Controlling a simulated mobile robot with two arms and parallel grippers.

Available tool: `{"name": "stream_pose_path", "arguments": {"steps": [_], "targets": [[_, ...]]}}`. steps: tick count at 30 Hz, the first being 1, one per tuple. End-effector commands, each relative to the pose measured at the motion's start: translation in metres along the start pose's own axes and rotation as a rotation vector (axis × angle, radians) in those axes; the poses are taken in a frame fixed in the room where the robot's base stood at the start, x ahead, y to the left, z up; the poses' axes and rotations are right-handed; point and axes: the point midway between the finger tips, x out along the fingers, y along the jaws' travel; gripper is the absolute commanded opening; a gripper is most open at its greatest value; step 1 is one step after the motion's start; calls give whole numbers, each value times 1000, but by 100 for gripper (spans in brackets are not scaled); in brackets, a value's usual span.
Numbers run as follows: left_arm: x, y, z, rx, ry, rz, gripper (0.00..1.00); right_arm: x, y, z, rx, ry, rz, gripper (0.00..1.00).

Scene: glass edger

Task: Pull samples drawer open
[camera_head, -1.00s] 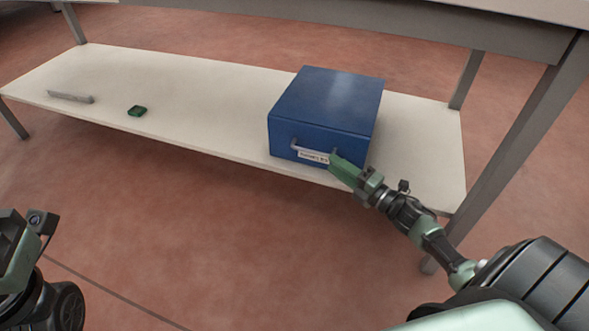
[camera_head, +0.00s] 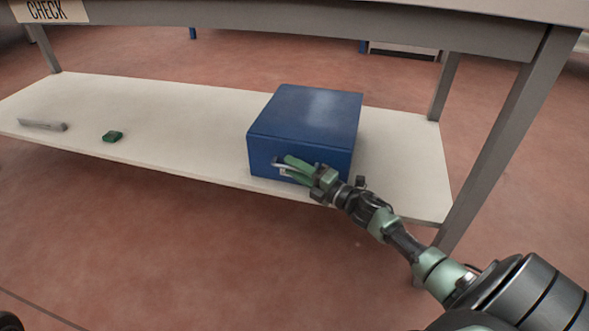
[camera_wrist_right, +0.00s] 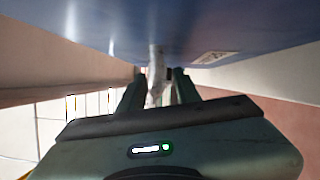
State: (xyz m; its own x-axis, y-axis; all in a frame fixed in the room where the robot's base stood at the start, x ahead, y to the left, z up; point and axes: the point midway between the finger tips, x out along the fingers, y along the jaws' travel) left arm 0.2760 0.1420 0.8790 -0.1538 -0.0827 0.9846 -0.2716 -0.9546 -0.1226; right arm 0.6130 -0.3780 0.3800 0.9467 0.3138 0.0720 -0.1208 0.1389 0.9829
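The blue samples drawer box (camera_head: 305,117) sits on the pale lower shelf, right of centre. Its front looks shut, with a metal bar handle (camera_head: 279,164) and a small white label partly hidden by my fingers. My right gripper (camera_head: 288,168) is at this handle, its two green fingers spread apart. In the right wrist view the handle (camera_wrist_right: 156,76) lies between the fingertips (camera_wrist_right: 158,84), with small gaps seeming to remain beside it. The blue front fills the top of that view. My left gripper is out of view; only a dark bit of my body shows at lower left.
The shelf (camera_head: 190,115) is mostly bare, with a grey bar (camera_head: 42,125) and a small green object (camera_head: 112,136) at left. A table leg (camera_head: 510,135) stands right of the box, near my right arm. The tabletop edge (camera_head: 300,25) runs above. Floor in front is clear.

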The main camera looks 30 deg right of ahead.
Motion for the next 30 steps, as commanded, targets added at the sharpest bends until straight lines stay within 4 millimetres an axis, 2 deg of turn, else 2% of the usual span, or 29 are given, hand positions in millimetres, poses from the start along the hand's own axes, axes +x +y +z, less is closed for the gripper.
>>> {"name": "stream_pose_path", "arguments": {"steps": [1,4,5,30], "targets": [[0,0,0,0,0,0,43,0,0,0,0,0,0,32],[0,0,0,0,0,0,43,0,0,0,0,0,0,5],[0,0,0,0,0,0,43,0,0,0,0,0,0,0],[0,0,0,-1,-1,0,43,-1,0,0,0,0,-1,0]]}}
